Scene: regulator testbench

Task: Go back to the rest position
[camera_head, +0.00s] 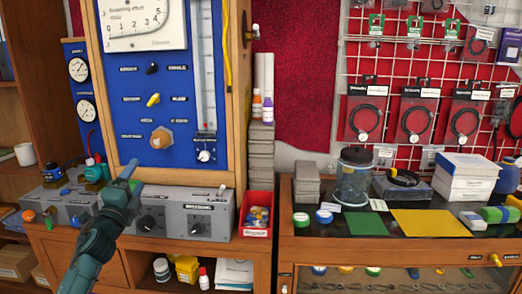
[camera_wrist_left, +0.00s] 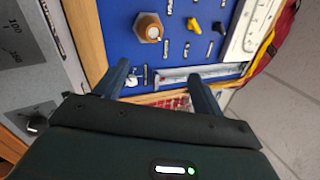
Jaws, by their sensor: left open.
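My left gripper (camera_head: 128,180) is in front of the lower left part of the blue panel (camera_head: 185,105), with its arm coming up from the bottom left. It is open. In the left wrist view, the two fingers of this gripper (camera_wrist_left: 158,74) stand apart with nothing held between them. The orange hexagonal knob (camera_head: 161,138) is above and to the right of the gripper in the head view. It also shows in the left wrist view (camera_wrist_left: 149,27), beyond the fingers and apart from them. My right gripper is not in view.
A grey control box (camera_head: 185,222) with black dials stands below the panel. A red bin (camera_head: 257,214) sits right of it. On the right counter are a clear jar (camera_head: 352,180), a green sheet (camera_head: 366,223) and a yellow sheet (camera_head: 430,223). Packaged cables hang on a wire rack (camera_head: 400,62).

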